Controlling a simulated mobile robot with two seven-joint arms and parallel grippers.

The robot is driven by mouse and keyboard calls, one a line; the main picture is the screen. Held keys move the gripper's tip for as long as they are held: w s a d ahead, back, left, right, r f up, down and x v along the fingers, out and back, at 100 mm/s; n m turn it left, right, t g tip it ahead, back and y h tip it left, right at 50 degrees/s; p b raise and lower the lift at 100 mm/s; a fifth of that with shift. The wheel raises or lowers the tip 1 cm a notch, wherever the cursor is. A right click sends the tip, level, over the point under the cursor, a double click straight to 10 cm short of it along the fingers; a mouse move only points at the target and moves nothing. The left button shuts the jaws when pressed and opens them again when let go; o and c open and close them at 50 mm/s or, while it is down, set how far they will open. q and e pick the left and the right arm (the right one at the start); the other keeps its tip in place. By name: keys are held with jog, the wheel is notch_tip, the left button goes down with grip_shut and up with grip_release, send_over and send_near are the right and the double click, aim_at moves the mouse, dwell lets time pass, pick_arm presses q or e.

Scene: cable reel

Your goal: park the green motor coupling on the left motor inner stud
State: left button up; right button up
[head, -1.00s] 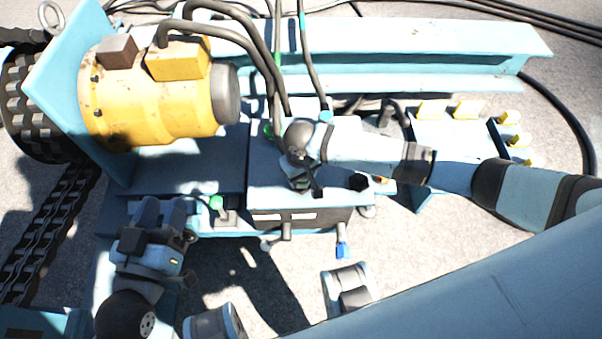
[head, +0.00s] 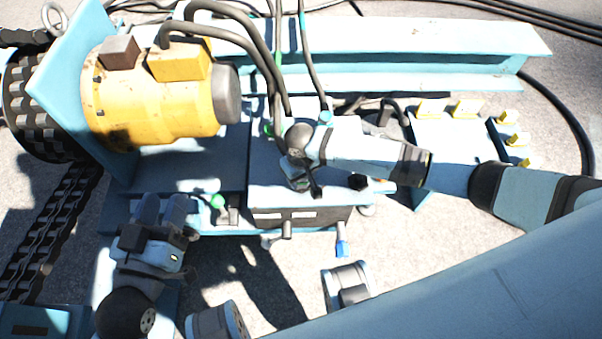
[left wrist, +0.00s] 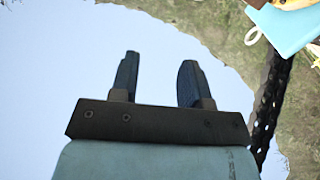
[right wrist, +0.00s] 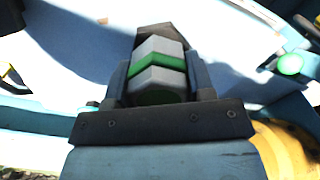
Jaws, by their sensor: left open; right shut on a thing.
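My right gripper (right wrist: 160,85) is shut on the green motor coupling (right wrist: 158,60), a grey six-sided piece with a green band, seen between the fingers in the right wrist view. In the head view my right wrist is above the central box, and the coupling is hidden there. My left gripper (head: 165,210) is open at the lower left of the box; its two fingers (left wrist: 159,82) are apart and empty in the left wrist view. I cannot make out the left motor inner stud for certain.
A yellow motor (head: 150,105) on a blue plate stands at the upper left. The central box (head: 262,185) has a green-capped fitting (head: 217,201) on its left and a blue-tipped one (head: 342,249) below. Cables (head: 262,60) hang behind. A blue beam (head: 430,42) runs along the back.

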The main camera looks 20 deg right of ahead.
jog(key=shift+f, duration=0.1)
jog(key=o, duration=1.1)
pick_arm(q)
jog(key=shift+f, duration=0.1)
pick_arm(e)
notch_tip(320, 180, up, 6)
jog(key=shift+r+p, duration=0.15)
jog(key=shift+p, duration=1.1)
pick_arm(q)
jog(key=s+a+f+g+y+p, duration=0.2)
jog(key=a+f+g+y, duration=0.1)
jog(key=f, duration=0.7)
jog(key=shift+s+a+f+g+y, duration=0.3)
jog(key=shift+s+a+f+g, duration=0.05)
jog(key=shift+a+g, duration=0.4)
pick_arm(e)
notch_tip(320, 180, up, 8)
jog(key=shift+f, duration=0.25)
